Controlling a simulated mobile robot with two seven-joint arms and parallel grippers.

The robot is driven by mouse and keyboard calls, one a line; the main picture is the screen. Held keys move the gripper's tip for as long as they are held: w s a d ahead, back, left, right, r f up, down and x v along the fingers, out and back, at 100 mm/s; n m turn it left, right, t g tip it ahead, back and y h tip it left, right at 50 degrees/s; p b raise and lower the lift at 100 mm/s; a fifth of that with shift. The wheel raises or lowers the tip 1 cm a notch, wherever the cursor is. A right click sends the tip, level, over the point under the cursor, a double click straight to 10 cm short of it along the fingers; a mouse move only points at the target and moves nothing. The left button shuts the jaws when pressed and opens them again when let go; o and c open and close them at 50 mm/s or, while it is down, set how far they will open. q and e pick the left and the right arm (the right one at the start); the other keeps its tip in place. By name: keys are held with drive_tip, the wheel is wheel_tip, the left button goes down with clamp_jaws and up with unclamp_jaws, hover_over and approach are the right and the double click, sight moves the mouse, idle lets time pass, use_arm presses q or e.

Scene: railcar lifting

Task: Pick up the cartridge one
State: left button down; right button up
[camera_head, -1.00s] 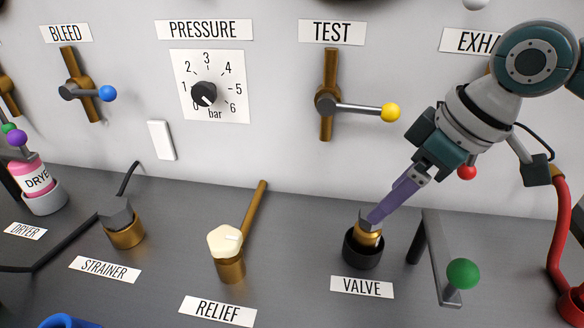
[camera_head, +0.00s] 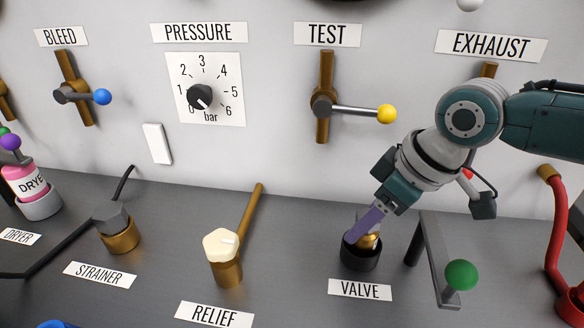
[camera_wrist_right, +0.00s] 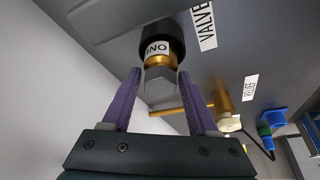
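The cartridge (camera_head: 372,241), brass with a grey hex top, stands in a black round socket (camera_head: 360,260) behind the VALVE label. In the right wrist view the cartridge (camera_wrist_right: 160,62) has a white band whose lettering looks like "ONE", upside down. My right gripper (camera_wrist_right: 160,76) has its two purple fingers apart, one on each side of the hex top, with slim gaps visible. In the head view the right gripper (camera_head: 362,236) comes down from the upper right and hides much of the cartridge. My left gripper is not in view.
A grey lever with a green ball (camera_head: 461,275) stands close to the right of the socket. The relief valve (camera_head: 224,258) with its brass handle is to the left. The TEST lever with a yellow ball (camera_head: 386,114) juts from the wall above. A red pipe (camera_head: 556,235) is at the right.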

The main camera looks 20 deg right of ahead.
clamp_jaws()
drive_tip(key=shift+r, duration=0.15)
idle(0.5)
